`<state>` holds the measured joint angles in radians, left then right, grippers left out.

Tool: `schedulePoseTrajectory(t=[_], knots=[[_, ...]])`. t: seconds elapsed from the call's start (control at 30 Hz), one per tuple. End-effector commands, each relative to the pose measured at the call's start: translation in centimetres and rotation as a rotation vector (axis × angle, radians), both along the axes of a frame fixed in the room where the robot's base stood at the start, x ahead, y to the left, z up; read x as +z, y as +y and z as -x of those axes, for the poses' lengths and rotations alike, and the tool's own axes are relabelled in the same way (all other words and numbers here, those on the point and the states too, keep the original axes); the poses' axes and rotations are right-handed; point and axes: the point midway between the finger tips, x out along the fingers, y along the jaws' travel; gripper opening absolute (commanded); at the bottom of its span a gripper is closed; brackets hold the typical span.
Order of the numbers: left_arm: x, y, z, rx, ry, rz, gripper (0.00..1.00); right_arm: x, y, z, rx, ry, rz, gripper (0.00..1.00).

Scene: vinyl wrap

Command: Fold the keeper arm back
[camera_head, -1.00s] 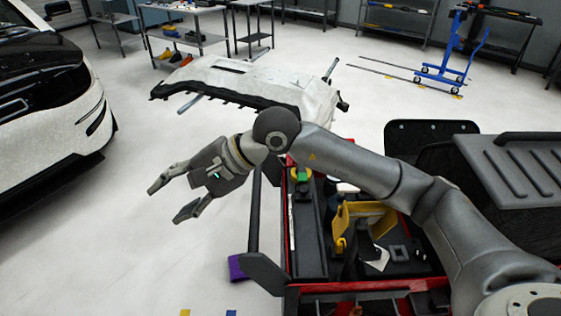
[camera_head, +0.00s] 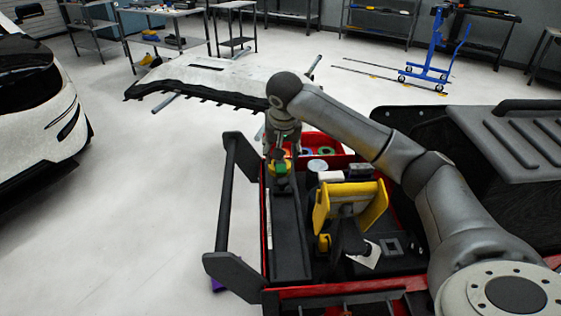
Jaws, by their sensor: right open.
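No part in the camera_head view can be identified for certain as the keeper arm. A long black holder (camera_head: 292,232) lies along the left side of the red cart. A green block with yellow beside it (camera_head: 281,168) sits at the holder's far end. My right gripper (camera_head: 281,150) points down at that far end, just behind the green block. Its fingers are mostly hidden, and I cannot tell whether they touch anything. It is open. My left gripper is not in view.
The red cart (camera_head: 353,291) carries a yellow bracket (camera_head: 335,205) and small tools. A black bar between two plates (camera_head: 229,185) runs along its left side. A white bumper (camera_head: 215,77) stands behind, and a white car (camera_head: 40,110) at left. The floor between is clear.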

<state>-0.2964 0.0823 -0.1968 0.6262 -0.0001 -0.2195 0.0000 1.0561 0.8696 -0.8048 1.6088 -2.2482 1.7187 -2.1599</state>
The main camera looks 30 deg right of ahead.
Motion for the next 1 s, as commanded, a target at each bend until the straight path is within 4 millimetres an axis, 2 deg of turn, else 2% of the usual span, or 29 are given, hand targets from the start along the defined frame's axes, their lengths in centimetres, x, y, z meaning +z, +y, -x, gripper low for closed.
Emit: schedulePoseTrajectory(t=[0.1, 0.3, 0.7, 1.0], knots=[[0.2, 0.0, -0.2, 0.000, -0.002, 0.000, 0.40, -2.2, -0.4, -0.7, -0.001, 0.004, -0.003, 0.50], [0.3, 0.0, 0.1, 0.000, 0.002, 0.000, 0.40, -4.4, -0.8, -1.6, 0.001, 0.000, -0.002, 0.50], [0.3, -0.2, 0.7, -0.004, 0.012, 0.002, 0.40, -5.1, -1.0, -1.9, 0.001, -0.002, -0.002, 0.50], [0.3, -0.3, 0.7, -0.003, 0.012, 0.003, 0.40, -5.1, -1.0, -1.9, 0.001, -0.002, -0.002, 0.11]])
